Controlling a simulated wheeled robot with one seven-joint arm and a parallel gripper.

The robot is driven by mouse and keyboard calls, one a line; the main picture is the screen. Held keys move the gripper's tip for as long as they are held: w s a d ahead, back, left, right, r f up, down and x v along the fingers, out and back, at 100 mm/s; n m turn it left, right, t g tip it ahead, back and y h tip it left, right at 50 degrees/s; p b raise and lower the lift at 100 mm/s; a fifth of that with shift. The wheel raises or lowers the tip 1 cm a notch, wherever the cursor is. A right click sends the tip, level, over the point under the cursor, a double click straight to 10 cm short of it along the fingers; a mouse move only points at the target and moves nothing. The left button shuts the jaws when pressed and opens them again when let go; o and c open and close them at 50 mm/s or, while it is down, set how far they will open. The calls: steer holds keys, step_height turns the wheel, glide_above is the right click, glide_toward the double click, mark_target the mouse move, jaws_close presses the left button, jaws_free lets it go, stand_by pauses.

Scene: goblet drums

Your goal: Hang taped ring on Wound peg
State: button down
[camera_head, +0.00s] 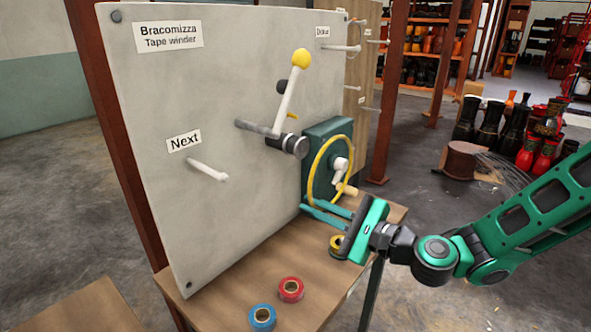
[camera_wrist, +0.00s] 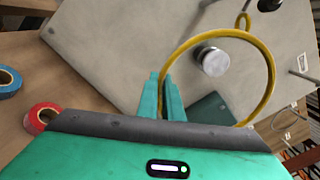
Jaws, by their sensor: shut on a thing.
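My gripper (camera_head: 309,205) is shut on the lower rim of a large thin yellow ring (camera_head: 318,170), which stands roughly upright in front of the grey panel (camera_head: 220,80). Pegs (camera_head: 345,48) stick out at the panel's upper right. Their labels are too small to read surely, so I cannot tell which is the Wound peg.
A white peg (camera_head: 208,170) under a "Next" label is bare. A lever with a yellow knob (camera_head: 301,58) and a green crank box (camera_head: 325,130) are mounted nearby. Blue (camera_head: 262,316), red (camera_head: 291,289) and yellow (camera_head: 336,244) tape rolls lie on the wooden table (camera_head: 220,290).

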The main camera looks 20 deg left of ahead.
steer(key=shift+v, duration=1.2)
steer(key=s+d+r, duration=0.2)
steer(key=d+r, duration=0.2)
steer(key=r, duration=0.2)
steer(key=shift+d, duration=0.25)
